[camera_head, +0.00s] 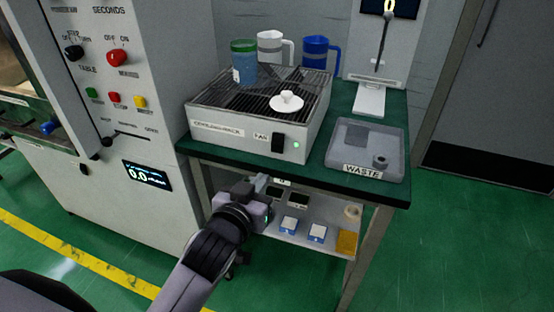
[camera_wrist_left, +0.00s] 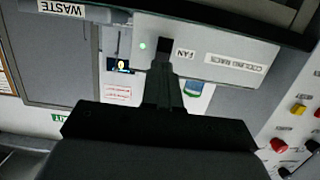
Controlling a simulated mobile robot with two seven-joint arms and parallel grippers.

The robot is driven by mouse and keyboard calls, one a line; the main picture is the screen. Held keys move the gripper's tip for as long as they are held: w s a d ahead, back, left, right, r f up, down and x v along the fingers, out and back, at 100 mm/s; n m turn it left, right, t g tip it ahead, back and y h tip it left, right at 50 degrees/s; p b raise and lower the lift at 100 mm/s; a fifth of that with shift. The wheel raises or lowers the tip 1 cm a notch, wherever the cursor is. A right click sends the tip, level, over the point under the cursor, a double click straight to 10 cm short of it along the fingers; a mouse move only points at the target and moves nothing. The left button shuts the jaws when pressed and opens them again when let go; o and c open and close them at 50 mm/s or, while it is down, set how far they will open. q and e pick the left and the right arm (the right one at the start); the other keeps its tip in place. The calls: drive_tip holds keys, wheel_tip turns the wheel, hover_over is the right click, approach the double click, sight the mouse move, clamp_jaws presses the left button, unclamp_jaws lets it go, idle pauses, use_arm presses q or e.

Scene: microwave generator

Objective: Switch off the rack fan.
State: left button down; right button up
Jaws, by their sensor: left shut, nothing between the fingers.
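The cooling rack (camera_head: 235,131) is a pale box with a dark grille top on the green table. Its front carries the FAN label, a black rocker switch (camera_head: 278,143) and a green light (camera_head: 296,145) that is lit. The switch (camera_wrist_left: 164,46) and lit green light (camera_wrist_left: 142,46) also show in the wrist view, which is turned over. My left gripper (camera_head: 263,181) is shut and empty, below and left of the switch in the head view. In the wrist view its dark fingers (camera_wrist_left: 168,80) line up with the switch and overlap its edge; contact cannot be told. My right gripper is not in view.
A WASTE tray (camera_head: 345,153) sits right. A lower shelf (camera_head: 325,243) holds small items. A control cabinet (camera_head: 130,95) stands left.

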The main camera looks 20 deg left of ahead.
sight(281, 154)
use_arm(q)
drive_tip(key=x, duration=1)
drive_tip(key=shift+w+f, duration=0.1)
drive_tip(key=shift+w, duration=0.25)
